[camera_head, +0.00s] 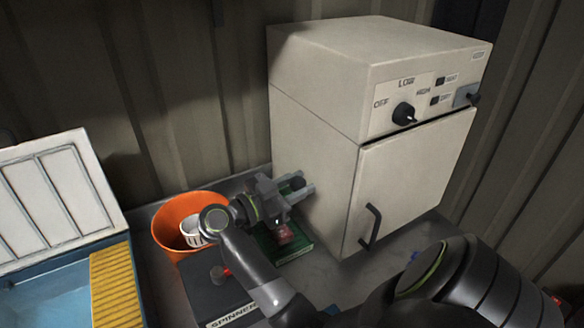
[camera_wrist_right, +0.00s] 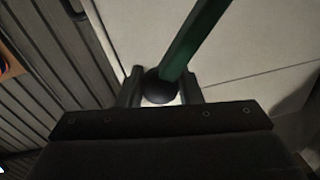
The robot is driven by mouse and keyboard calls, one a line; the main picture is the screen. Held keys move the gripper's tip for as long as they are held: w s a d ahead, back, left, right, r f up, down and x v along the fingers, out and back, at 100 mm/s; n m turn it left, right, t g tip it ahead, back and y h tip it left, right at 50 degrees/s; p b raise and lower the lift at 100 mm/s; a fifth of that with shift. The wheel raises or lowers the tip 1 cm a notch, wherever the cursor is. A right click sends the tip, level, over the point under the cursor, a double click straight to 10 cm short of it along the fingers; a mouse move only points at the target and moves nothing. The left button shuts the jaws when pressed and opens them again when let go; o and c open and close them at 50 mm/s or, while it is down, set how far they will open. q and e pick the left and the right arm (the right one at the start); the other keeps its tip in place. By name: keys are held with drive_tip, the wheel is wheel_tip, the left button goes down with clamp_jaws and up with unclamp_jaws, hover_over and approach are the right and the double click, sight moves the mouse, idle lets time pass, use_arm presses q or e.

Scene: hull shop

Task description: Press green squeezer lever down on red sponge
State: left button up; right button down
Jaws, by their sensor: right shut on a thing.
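The green squeezer's base (camera_head: 302,249) sits on the bench beside the white cabinet, partly hidden by my right arm. The red sponge (camera_head: 287,235) is on it, under my gripper and partly covered. My right gripper (camera_head: 300,186) is above the sponge, close to the cabinet's side. In the right wrist view the green lever (camera_wrist_right: 196,38) runs to a round black knob (camera_wrist_right: 160,88) between the two fingers (camera_wrist_right: 160,82), and the gripper is shut on that knob. The sponge does not show in the wrist view. My left gripper is not in view.
The white cabinet (camera_head: 415,180), with a dial and black handle, stands right of the squeezer. An orange bucket (camera_head: 170,222) holding a white cup is to the left. A dark box labelled SPINNER (camera_head: 205,290) is in front. A blue water tub (camera_head: 45,298) is at far left.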

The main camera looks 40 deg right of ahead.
drive_tip(key=shift+s+f, duration=0.15)
drive_tip(key=c, duration=1.1)
unclamp_jaws()
drive_tip(key=shift+o, duration=0.2)
drive_tip(key=shift+a, duration=0.1)
